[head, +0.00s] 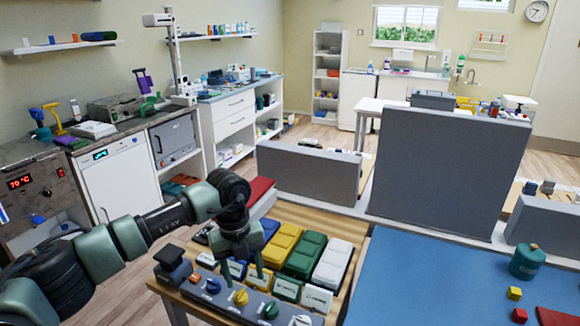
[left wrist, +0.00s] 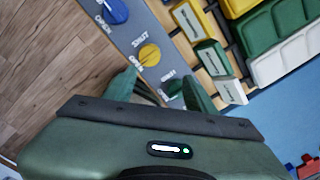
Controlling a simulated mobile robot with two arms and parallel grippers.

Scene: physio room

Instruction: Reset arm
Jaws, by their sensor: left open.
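My left arm comes in from the left, and my left gripper (head: 241,268) points down over the front of a wooden table. It is open, with its two fingers apart and nothing seen between them. In the left wrist view the fingertips (left wrist: 160,88) are near the yellow knob (left wrist: 149,54), beside the panel's edge; contact cannot be told. My right gripper is not in view.
Blue, yellow, green and white cases (head: 304,256) stand behind the panel. A blue mat (head: 430,280) with small blocks and a teal canister (head: 527,262) lies to the right. Grey partitions (head: 310,172) rise behind. Counters (head: 125,172) line the left wall; wooden floor lies between.

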